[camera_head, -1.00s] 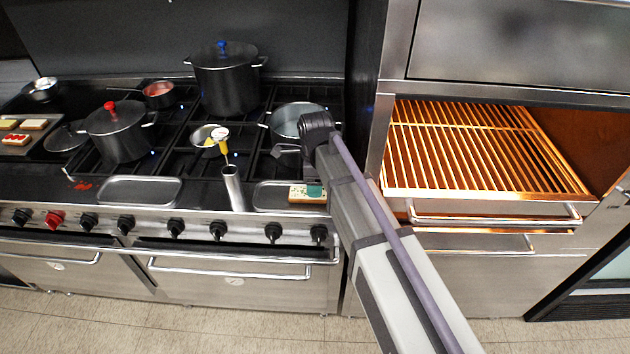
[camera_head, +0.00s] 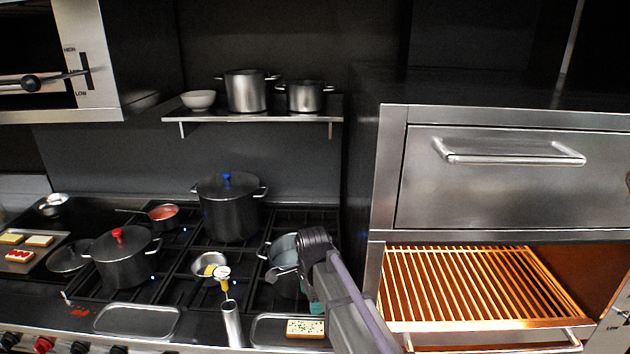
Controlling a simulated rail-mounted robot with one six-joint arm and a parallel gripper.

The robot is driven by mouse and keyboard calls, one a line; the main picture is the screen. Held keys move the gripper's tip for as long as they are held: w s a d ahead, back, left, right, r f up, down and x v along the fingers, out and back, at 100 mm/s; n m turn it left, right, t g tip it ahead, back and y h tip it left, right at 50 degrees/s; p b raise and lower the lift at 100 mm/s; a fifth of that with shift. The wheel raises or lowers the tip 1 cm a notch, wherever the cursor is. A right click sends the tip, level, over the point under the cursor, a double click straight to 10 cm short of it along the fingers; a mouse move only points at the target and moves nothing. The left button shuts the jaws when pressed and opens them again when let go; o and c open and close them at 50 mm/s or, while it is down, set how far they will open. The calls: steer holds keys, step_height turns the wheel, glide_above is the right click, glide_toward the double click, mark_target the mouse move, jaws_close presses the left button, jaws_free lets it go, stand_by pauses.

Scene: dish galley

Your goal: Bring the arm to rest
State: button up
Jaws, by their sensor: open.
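My arm reaches in from the bottom right of the head view, over the right end of the stove. My gripper (camera_head: 284,273) is at its far end, in front of the open pot (camera_head: 283,246) at the right burners and partly covering it. The gripper is small and dark here and partly hidden by the wrist. I see nothing held in it. A tray (camera_head: 262,333) with a speckled white slab (camera_head: 305,328) lies just below it on the stove's front ledge.
A tall black pot with a blue knob (camera_head: 228,207) and a red-knobbed pot (camera_head: 122,257) stand on the stove. A steel cylinder (camera_head: 232,323) stands at the front. The glowing grill rack (camera_head: 480,285) is right of my arm. A shelf (camera_head: 255,116) holds pots above.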

steer(key=s+d+f+n+b, duration=0.2)
steer(key=s+d+n, duration=1.2)
steer(key=s+d, duration=0.2)
steer(key=shift+d+f, duration=0.25)
steer(key=shift+d, duration=0.7)
